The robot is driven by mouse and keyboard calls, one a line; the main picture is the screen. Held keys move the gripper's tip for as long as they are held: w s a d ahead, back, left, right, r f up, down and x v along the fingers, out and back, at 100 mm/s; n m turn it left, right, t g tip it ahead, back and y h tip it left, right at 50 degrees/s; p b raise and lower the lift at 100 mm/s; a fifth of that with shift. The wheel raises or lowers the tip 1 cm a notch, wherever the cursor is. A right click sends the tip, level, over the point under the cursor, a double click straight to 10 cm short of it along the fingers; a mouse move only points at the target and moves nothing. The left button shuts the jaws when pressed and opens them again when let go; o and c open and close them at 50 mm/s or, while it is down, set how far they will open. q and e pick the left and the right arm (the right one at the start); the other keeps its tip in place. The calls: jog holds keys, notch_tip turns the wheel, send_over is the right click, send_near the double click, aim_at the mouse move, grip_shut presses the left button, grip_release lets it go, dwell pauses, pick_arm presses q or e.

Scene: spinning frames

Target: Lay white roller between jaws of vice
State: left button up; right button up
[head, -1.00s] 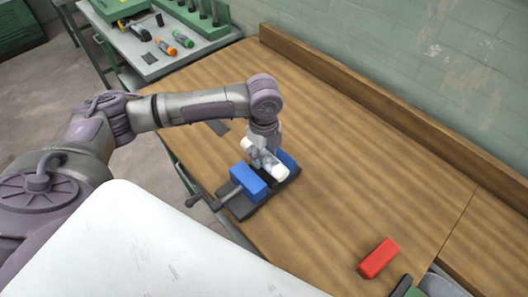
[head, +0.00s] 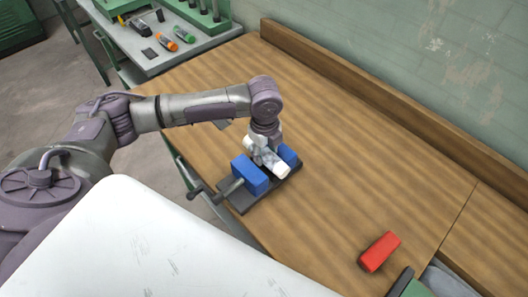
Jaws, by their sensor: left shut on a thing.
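The vice (head: 250,176) stands near the front edge of the wooden bench, with two blue jaws on a dark base and a handle at its left. The white roller (head: 279,170) lies slantwise over the gap between the blue jaws. My left gripper (head: 264,150) points down over the vice and is shut on the roller. The gripper covers the roller's middle, and I cannot tell whether the roller touches the jaws or base. My right gripper is not in view.
A red block (head: 379,251) lies on the bench (head: 340,160) at the lower right. A grey side table (head: 150,62) at the back left holds tools and a green rack. A wooden ledge (head: 400,110) runs along the wall.

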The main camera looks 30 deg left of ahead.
pick_arm(q)
jog(key=shift+s+f, duration=0.55)
jog(key=shift+f, duration=0.3)
grip_shut()
jog(key=o, duration=0.8)
grip_release()
jog(key=o, duration=0.3)
jog(key=shift+w+d, duration=0.1)
jog(key=shift+w, duration=0.05)
jog(key=o, duration=0.3)
jog(key=shift+w+f, duration=0.2)
jog(key=shift+w, duration=0.05)
jog(key=shift+w+g, duration=0.25)
jog(key=shift+g, duration=0.05)
jog(key=shift+s+r, duration=0.15)
jog(key=shift+s, duration=0.1)
jog(key=shift+r, duration=0.1)
notch_tip(320, 180, up, 12)
jog(key=shift+r, duration=0.1)
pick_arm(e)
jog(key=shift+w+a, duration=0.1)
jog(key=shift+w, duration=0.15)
